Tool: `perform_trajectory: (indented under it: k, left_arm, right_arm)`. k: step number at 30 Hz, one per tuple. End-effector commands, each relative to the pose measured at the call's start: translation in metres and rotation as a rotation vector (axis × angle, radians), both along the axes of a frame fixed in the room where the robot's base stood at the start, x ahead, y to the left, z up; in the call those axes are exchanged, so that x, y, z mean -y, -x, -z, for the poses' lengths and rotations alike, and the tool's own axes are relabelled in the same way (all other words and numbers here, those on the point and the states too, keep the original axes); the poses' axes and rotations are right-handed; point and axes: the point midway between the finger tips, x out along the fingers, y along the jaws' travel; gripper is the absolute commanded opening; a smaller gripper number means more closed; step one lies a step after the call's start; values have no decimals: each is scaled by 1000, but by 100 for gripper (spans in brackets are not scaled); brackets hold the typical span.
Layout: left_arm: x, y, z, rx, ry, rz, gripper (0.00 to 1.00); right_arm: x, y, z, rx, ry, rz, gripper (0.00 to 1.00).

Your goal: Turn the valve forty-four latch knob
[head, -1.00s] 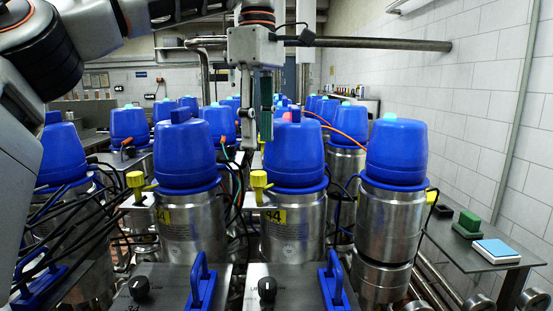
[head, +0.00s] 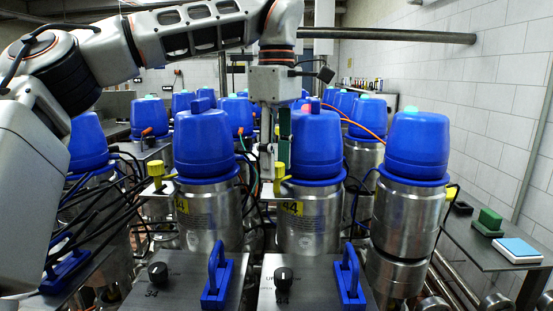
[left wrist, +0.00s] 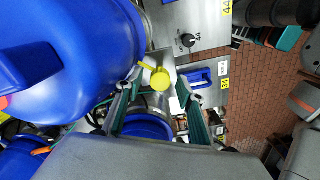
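The valve marked 44 is a steel canister (head: 308,228) with a blue cap (head: 318,145), standing upright. A yellow knob (head: 280,172) sits at its left side, partly hidden by my left gripper (head: 275,168). In the left wrist view the yellow knob (left wrist: 160,79) appears between the two open fingertips of my left gripper (left wrist: 159,82); I cannot tell whether they touch it. A black knob (head: 283,276) sits on the steel panel in front of this canister; it also shows in the left wrist view (left wrist: 187,40). My right gripper is not in view.
Similar blue-capped canisters stand close on both sides and behind. Blue handles (head: 348,276) rise from the front panels. Black cables (head: 115,200) run at the left. A side table (head: 535,272) at the right holds a green block (head: 490,220) and a blue-white block (head: 517,249).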

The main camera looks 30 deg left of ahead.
Motion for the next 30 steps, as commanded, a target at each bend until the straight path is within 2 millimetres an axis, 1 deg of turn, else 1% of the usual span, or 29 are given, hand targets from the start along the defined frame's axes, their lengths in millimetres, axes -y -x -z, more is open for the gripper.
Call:
perform_trajectory:
  k: [2,3,5,6,7,14,20,26,30]
  left_arm:
    - [0,0,0,0,0,0,38]
    - [0,0,0,0,0,0,28]
    - [0,0,0,0,0,0,12]
    - [0,0,0,0,0,0,2]
    - [0,0,0,0,0,0,0]
    - [0,0,-1,0,0,-6,0]
    - [0,0,-1,0,-1,-62,0]
    - [0,0,0,0,-1,-190,0]
    - [0,0,0,0,-2,-315,0]
  right_arm:
    - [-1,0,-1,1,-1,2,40]
    - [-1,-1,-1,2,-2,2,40]
    - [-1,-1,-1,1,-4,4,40]
    - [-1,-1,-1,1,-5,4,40]
    - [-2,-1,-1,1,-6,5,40]
    - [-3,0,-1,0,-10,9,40]
    - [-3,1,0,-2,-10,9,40]
    - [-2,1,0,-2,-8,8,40]
    - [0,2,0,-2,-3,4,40]
